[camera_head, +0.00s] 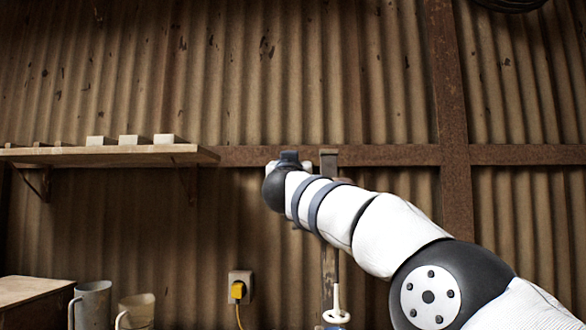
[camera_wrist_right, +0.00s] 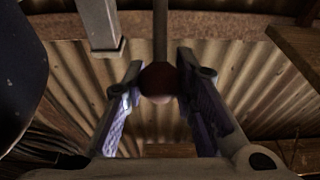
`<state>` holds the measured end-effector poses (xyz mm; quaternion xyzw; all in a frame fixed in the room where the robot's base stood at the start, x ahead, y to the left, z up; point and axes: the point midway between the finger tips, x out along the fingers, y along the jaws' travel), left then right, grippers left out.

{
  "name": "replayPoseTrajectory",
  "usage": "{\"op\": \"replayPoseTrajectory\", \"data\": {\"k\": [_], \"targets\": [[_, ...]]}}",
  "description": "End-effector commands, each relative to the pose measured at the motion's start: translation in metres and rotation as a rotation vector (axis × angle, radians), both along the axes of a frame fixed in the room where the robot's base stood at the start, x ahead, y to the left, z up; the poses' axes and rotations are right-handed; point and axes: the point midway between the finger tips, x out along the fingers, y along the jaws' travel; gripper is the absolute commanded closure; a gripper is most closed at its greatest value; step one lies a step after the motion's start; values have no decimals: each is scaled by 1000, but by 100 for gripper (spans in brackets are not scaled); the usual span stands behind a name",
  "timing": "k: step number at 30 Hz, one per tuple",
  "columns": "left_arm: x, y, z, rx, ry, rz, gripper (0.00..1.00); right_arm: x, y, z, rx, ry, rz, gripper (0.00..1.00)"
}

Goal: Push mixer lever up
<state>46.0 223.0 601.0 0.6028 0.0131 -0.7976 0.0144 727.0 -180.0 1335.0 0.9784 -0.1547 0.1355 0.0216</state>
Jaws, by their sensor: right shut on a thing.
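The mixer lever shows in the right wrist view as a thin grey rod (camera_wrist_right: 160,32) ending in a round, reddish-brown knob (camera_wrist_right: 157,78). My right gripper (camera_wrist_right: 161,88) has one finger on each side of the knob and is shut on it. In the head view my right arm reaches in from the right and ends near the wall beam. There it hides the lever and most of my right gripper. A rusty upright post (camera_head: 328,268) shows behind and below the arm. My left gripper is in neither view.
A wooden shelf (camera_head: 110,154) with several pale blocks is on the wall at left. A socket with a yellow plug (camera_head: 238,290) is on the wall. A grey square bar (camera_wrist_right: 99,24) is near the lever.

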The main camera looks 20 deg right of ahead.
Motion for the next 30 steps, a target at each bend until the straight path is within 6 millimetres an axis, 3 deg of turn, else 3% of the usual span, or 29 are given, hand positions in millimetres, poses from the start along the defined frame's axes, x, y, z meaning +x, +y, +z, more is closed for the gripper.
{"op": "replayPoseTrajectory", "data": {"k": [6, 7, 8, 20, 30], "targets": [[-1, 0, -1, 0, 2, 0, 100, 3, 0, -7, 2, 10, 0, 100], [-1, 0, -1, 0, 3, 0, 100, 3, 0, -7, 2, 10, 0, 68], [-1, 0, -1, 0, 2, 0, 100, 3, 0, -7, 2, 10, 0, 65], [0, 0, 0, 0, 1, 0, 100, -3, 8, -2, -4, 4, 8, 65], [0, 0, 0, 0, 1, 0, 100, -43, 15, -14, -3, 5, 1, 65]]}}
